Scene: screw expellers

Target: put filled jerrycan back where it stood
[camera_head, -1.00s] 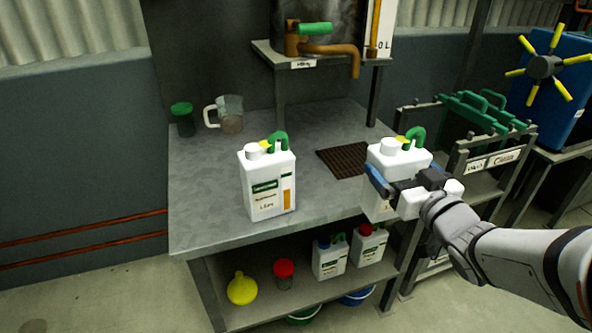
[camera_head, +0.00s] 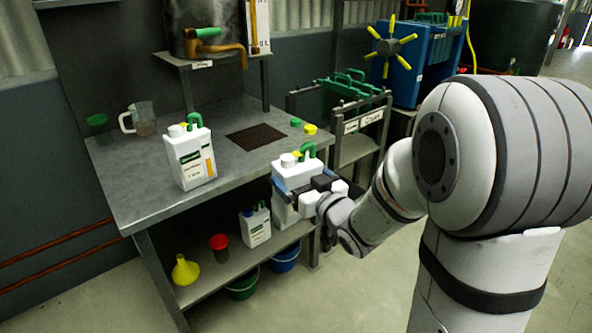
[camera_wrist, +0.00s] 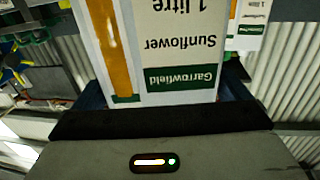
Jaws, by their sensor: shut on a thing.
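My gripper (camera_head: 306,192) is shut on a white jerrycan (camera_head: 287,211) with a green handle, held upright in front of the bench's right front corner. In the wrist view the held jerrycan (camera_wrist: 175,50) fills the upper middle, with a green label reading Garrowfield Sunflower 1 litre and an orange strip. A second, similar white jerrycan (camera_head: 190,158) with a green handle and orange strip stands upright on the metal bench top (camera_head: 135,180). Whether the held can touches the bench edge cannot be told.
A dark grate (camera_head: 256,137), a green cap (camera_head: 295,122) and a yellow cap (camera_head: 310,129) lie on the bench. A jug (camera_head: 143,118) stands at the back left. The lower shelf (camera_head: 215,268) holds a yellow funnel (camera_head: 185,270), a red-lidded jar (camera_head: 220,248) and a white can (camera_head: 256,228).

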